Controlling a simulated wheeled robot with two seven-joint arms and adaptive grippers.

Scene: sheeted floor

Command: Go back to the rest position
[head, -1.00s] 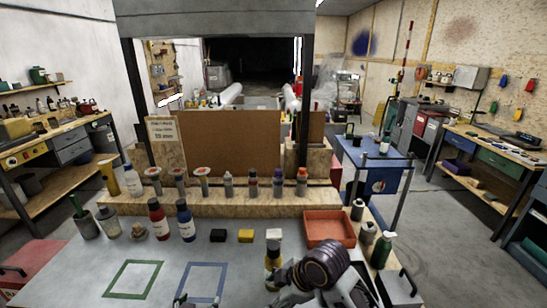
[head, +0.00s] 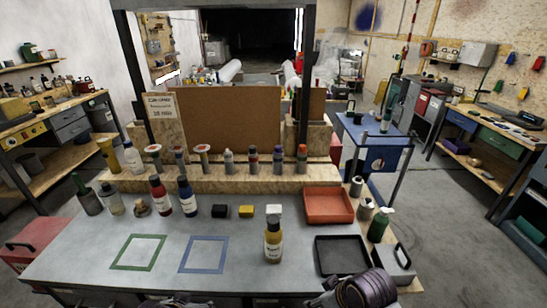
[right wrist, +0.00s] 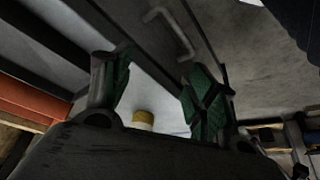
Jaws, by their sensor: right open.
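A small yellow and white object (right wrist: 143,118) shows beyond the fingers. Only dark slivers, possibly of my left gripper, show at the head view's bottom edge.
A green square outline (head: 138,252) lies left of the blue one. Several bottles line the bench's back and left. Blocks (head: 246,211) sit mid-bench.

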